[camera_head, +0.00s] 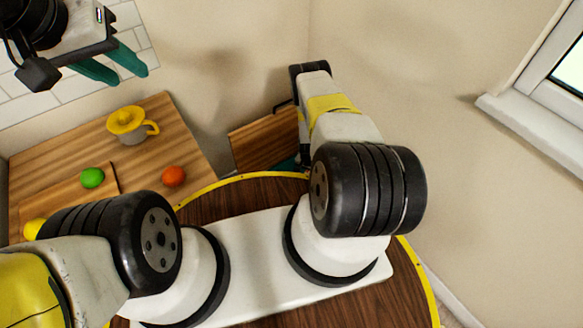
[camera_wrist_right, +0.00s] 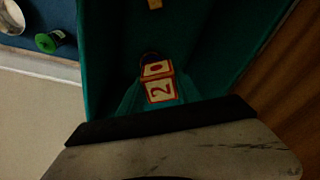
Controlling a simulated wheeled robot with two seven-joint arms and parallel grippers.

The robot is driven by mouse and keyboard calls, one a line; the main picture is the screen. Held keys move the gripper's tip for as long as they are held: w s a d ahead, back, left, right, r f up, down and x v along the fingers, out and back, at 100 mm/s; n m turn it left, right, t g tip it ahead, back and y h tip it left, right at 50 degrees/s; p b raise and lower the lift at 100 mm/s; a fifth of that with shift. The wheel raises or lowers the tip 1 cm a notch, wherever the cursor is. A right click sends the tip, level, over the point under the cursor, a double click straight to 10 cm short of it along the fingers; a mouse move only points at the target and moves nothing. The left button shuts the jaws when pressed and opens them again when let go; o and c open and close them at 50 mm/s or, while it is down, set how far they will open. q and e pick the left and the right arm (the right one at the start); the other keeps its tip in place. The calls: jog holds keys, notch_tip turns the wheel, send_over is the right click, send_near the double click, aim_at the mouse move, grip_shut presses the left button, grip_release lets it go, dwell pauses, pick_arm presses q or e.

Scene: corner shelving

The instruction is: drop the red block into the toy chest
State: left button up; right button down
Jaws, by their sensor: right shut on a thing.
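The red block (camera_wrist_right: 159,84) has cream faces with red borders and a red "2", and sits between the teal fingertips of my right gripper (camera_wrist_right: 158,92) in the right wrist view. That gripper is shut on it. Behind and below the block is the dark teal inside of what looks like the toy chest (camera_wrist_right: 215,50). How far the block is above its floor I cannot tell. In the head view my right arm hides the block and its gripper. My left gripper (camera_head: 127,70) is raised at the upper left, open and empty.
A wooden surface (camera_head: 262,140) is beside my right arm. A small yellow piece (camera_wrist_right: 155,4) and a green spool-like thing (camera_wrist_right: 48,42) show in the wrist view.

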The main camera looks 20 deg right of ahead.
jog(key=c, duration=0.7)
grip_release()
jog(key=shift+c, duration=0.2)
jog(key=r, duration=0.5)
jog(key=s+r, duration=0.1)
jog(key=r, duration=0.1)
jog(key=shift+a+r, duration=0.4)
jog(key=shift+w, duration=0.1)
